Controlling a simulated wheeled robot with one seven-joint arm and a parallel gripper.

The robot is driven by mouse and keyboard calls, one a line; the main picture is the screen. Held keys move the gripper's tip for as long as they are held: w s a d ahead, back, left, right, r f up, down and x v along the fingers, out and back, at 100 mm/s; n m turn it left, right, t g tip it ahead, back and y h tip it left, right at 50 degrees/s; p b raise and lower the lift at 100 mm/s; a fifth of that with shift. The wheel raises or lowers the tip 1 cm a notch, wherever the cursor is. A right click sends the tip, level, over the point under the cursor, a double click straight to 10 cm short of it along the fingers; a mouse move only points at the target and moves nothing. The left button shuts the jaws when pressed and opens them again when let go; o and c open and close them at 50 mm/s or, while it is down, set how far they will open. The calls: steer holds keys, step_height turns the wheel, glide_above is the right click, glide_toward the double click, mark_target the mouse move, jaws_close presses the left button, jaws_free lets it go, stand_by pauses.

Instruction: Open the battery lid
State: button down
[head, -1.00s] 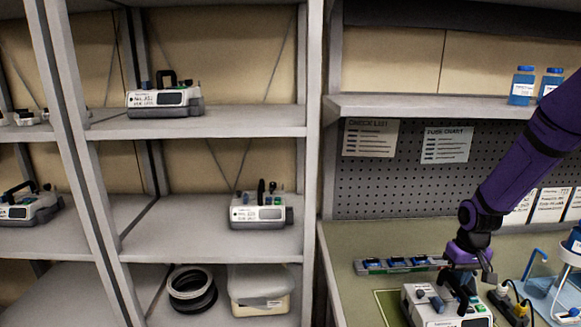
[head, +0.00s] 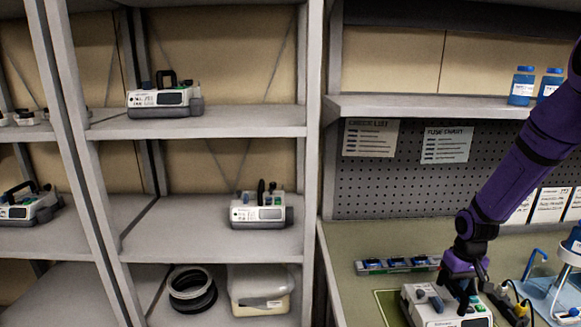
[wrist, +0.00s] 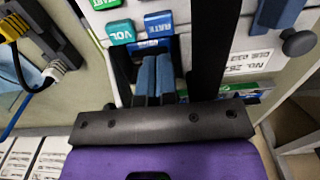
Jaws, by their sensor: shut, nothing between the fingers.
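A white infusion pump (head: 423,310) stands on the green bench at the bottom of the head view, partly cut off by the frame. My gripper (head: 464,294) is down at the top of this pump, and the purple wrist hides part of it. In the wrist view, the white pump body (wrist: 262,32) fills the top, with green and blue buttons and a printed label. My gripper (wrist: 156,78) shows there as two blue-grey fingers close together with nothing between them. A dark upright bar stands beside them. I cannot tell which part is the battery lid, or whether the fingers touch the pump.
A grey strip tray (head: 397,264) with blue items lies behind the pump. Plugs and cables (head: 515,303) and a blue-and-white rack (head: 570,285) are close on the right. Shelves with other pumps (head: 258,210) stand at left. Some bench is clear left of the tray.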

steer(key=shift+d+f, duration=0.1)
steer(key=shift+d, duration=0.85)
steer(key=shift+d, duration=0.2)
steer(key=shift+w+d, duration=0.1)
steer(key=shift+d, duration=2.15)
